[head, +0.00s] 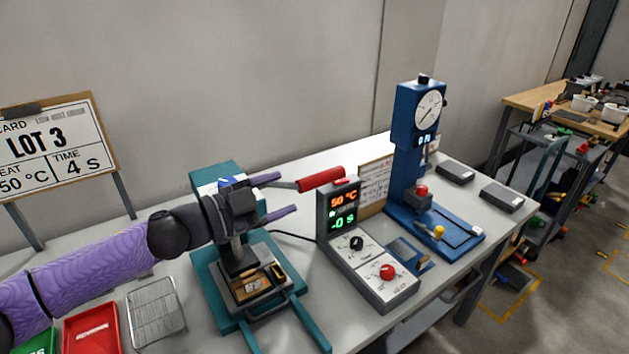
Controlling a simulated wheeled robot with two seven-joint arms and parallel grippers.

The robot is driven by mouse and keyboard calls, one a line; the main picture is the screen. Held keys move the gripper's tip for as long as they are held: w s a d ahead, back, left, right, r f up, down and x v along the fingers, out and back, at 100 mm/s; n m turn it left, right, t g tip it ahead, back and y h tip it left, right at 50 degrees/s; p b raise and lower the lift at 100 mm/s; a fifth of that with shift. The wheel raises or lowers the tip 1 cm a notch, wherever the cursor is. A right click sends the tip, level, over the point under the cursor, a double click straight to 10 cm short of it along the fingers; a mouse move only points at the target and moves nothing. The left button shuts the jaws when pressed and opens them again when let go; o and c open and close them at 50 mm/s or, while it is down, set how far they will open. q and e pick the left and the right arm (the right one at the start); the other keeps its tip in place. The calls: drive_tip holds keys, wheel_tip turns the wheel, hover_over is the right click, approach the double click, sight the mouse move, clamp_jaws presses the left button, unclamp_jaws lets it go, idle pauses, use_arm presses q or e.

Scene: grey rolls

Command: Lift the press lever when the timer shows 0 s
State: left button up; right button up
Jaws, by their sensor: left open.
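The teal press (218,292) stands on the bench, with its black ram down over a small brown and gold piece (252,284) in its base. Its lever ends in a red handle (320,179) that points right and slightly up. My left gripper (290,192) is open, its two purple fingers spread beside the lever near the inner end of the red handle. I cannot tell whether they touch it. The control box (338,222) shows 50 °C in orange and what reads as 0 s in green. My right gripper is out of view.
A lot card (57,150) reads LOT 3, 50 °C, 4 s. A red tray (91,330), a wire rack (155,311) and a green tray lie at the front left. A blue gauge stand (418,160) and two dark blocks are at the right.

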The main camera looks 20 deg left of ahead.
sight(297, 187)
use_arm(q)
drive_tip(key=x, duration=0.6)
drive_tip(key=shift+w+d, duration=0.15)
drive_tip(key=shift+d, duration=0.05)
clamp_jaws()
idle(1.1)
